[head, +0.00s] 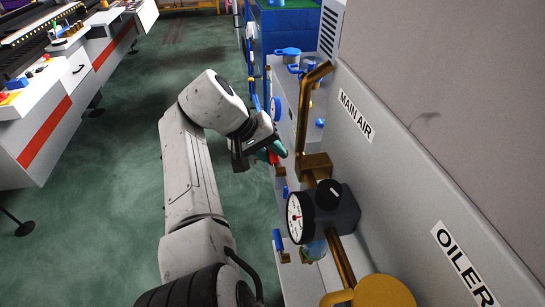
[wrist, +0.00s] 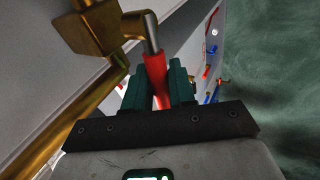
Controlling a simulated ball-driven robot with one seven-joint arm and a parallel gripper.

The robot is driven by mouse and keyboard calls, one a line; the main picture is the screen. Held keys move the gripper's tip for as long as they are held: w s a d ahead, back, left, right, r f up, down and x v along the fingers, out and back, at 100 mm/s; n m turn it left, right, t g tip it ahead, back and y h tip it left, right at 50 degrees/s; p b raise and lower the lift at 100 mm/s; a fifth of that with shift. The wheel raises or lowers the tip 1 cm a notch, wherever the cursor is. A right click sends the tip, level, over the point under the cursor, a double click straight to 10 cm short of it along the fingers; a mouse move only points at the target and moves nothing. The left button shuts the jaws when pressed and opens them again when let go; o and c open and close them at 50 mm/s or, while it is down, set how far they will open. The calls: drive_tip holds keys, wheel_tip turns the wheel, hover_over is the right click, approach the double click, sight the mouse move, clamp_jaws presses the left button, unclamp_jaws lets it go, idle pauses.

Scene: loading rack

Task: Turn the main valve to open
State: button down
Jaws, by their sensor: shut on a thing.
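The main valve is a brass block (head: 315,163) on a brass pipe, below the "MAIN AIR" label (head: 356,117) in the head view. Its block also shows at the upper left of the wrist view (wrist: 95,28). A metal lever with a red sleeve (wrist: 155,70) comes off the valve. My gripper (wrist: 158,86) is shut on the red handle, with a teal finger on each side of it. In the head view my gripper (head: 279,149) is left of the valve block, and only a little red (head: 273,158) shows beside the fingers.
The grey panel wall rises on the right. Blue-handled fittings (head: 287,53) lie beyond. Green floor (head: 110,170) is open on the left, before a white counter (head: 40,130).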

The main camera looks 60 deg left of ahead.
drive_tip(key=shift+f+b, duration=0.15)
drive_tip(key=shift+b, duration=0.3)
idle(0.3)
drive_tip(key=c, duration=1.1)
unclamp_jaws()
drive_tip(key=shift+w, duration=0.1)
drive_tip(key=v, duration=1)
drive_tip(key=shift+a+r+b, duration=0.25)
drive_tip(key=shift+r+b, duration=0.1)
